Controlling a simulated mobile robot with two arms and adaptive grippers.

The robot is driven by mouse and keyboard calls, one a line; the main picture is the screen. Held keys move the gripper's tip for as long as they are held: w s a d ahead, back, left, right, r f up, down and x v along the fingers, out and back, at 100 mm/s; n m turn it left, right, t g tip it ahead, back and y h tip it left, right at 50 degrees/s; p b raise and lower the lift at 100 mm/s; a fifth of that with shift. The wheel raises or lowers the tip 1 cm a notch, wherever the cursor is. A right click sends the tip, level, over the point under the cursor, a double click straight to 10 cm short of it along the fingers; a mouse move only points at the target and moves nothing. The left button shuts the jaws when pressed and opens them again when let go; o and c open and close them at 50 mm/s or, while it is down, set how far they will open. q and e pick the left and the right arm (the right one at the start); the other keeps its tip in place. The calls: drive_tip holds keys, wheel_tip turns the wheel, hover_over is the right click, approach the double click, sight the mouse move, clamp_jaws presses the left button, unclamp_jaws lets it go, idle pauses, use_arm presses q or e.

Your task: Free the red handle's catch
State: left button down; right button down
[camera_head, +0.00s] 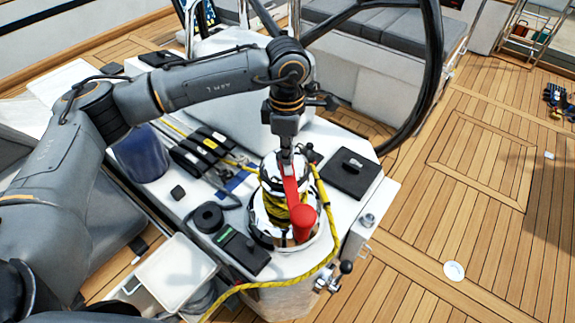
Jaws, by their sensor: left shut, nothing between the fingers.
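The red handle (304,222) sits on top of the chrome winch (264,222), with its red arm running up to the winch's centre and its knob toward the front. A yellow rope (277,207) is wound around the winch drum. My left gripper (286,150) points down from above, shut and empty, right over the upper end of the red arm. I cannot tell whether its fingertips touch the handle. The catch itself is hidden or too small to make out. My right gripper is not in view.
The black steering wheel (432,75) rises behind the winch to the right. Several black rope clutches (200,148) and a blue cylinder (141,153) stand to the left. A black hatch (350,172) lies right of the winch. The wooden deck at right is mostly clear.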

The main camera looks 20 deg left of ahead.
use_arm(q)
wheel_tip(320, 180, up, 7)
drive_tip(key=p, duration=0.2)
idle(0.5)
drive_tip(key=shift+f+p, duration=0.15)
drive_tip(key=shift+p, duration=0.15)
